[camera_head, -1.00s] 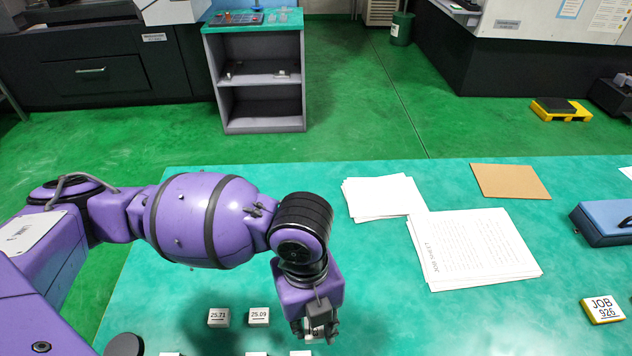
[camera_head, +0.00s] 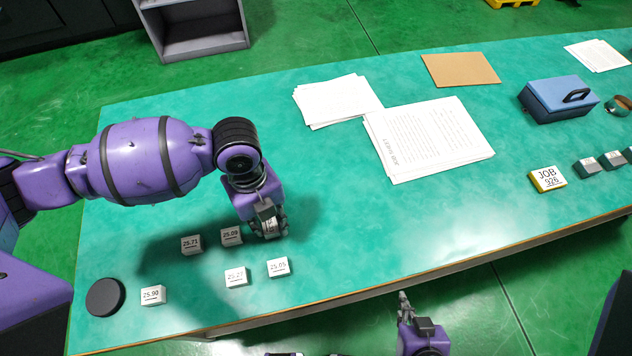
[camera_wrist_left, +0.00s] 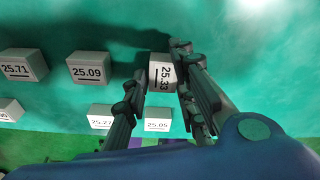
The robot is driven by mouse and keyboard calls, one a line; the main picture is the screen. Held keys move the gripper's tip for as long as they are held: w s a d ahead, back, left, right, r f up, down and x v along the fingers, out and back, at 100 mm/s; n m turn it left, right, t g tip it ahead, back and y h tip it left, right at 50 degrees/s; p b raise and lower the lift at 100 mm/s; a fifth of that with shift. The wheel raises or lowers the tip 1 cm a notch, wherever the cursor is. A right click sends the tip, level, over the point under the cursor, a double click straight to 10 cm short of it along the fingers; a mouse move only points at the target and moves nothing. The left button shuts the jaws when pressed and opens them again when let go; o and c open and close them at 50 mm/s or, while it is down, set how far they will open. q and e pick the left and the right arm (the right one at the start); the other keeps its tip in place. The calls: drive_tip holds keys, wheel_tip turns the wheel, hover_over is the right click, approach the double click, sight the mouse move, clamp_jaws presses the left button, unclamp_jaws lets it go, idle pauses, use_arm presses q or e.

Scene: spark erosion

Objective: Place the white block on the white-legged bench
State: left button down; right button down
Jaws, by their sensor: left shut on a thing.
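My left gripper (camera_head: 268,228) is shut on a white block marked 25.33 (camera_wrist_left: 161,74), low over the green bench top (camera_head: 330,220). I cannot tell if the block touches the top. More white blocks stand close by: 25.09 (camera_head: 232,236), 25.71 (camera_head: 191,245), 25.27 (camera_head: 236,276), 25.05 (camera_head: 278,267) and 25.90 (camera_head: 153,295). My right gripper (camera_head: 404,300) is in front of the bench's near edge, over the floor; its fingers are too small to read. No white legs show, so I cannot tell which bench is the white-legged one.
A black disc (camera_head: 105,297) lies at the near left. Paper stacks (camera_head: 338,100) (camera_head: 428,140), a brown sheet (camera_head: 460,69), a blue case (camera_head: 558,98) and a yellow-edged JOB 926 sign (camera_head: 547,179) lie further right. A grey shelf (camera_head: 197,30) stands behind. The bench middle is clear.

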use_arm(q)
drive_tip(key=shift+f, duration=0.1)
drive_tip(key=c, duration=1.4)
unclamp_jaws()
drive_tip(key=shift+c, duration=0.2)
wheel_tip(320, 180, up, 12)
drive_tip(key=w, duration=0.1)
drive_tip(key=shift+a+p, duration=0.35)
drive_tip(key=shift+p, duration=0.05)
